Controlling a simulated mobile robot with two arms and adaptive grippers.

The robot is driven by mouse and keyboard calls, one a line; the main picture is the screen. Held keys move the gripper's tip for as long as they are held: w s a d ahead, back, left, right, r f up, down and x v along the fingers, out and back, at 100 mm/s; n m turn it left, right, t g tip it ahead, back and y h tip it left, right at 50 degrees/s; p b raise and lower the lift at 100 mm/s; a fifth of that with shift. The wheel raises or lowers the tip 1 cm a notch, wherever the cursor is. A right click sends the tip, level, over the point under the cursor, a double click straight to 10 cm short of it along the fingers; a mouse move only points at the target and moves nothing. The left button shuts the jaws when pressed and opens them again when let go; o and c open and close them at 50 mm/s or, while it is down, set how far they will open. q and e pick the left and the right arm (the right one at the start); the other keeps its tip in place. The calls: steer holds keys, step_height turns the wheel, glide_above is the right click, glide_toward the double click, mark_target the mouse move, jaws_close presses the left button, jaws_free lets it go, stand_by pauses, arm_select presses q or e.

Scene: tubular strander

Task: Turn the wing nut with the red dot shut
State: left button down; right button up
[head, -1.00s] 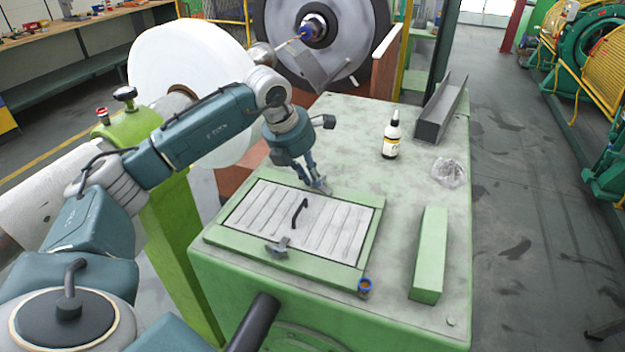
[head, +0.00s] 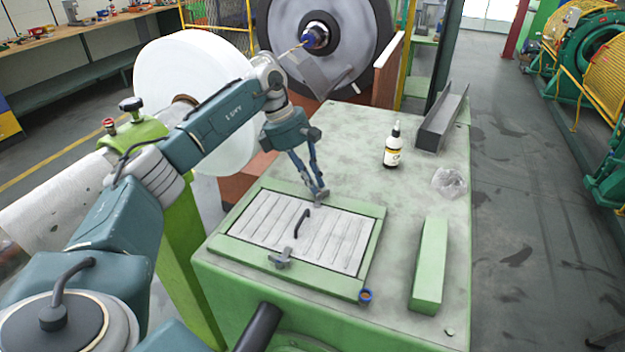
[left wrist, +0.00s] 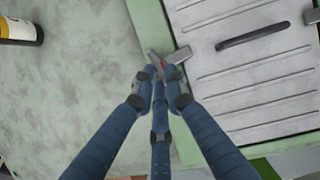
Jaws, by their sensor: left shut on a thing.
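A slatted lid (head: 270,225) with a black handle (head: 301,222) lies in a green frame on the green machine top. A grey wing nut (head: 282,258) sits at its near edge. Another grey wing nut (head: 322,201) is at the far edge, and it also shows in the left wrist view (left wrist: 181,54). My left gripper (head: 319,194) points down and is shut on this far nut; in the left wrist view its fingers (left wrist: 165,85) cover part of it. My right gripper is not in view.
On the machine top stand a white bottle (head: 392,147) with a dark base, a clear crumpled bag (head: 449,181), a grey channel (head: 440,120) and a green bar (head: 429,270). A small blue-rimmed ring (head: 365,296) sits at the frame's near right corner.

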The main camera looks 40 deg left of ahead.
arm_select(q)
steer(key=shift+w+a+r+m+g, duration=0.1)
steer(key=shift+w+m+g, duration=0.2)
steer(key=shift+m, duration=0.7)
steer(key=c, duration=1.8)
jaws_free()
steer(key=shift+s, duration=0.1)
steer(key=shift+o, duration=0.2)
steer(key=v, duration=1.2)
steer(key=shift+a, duration=0.2)
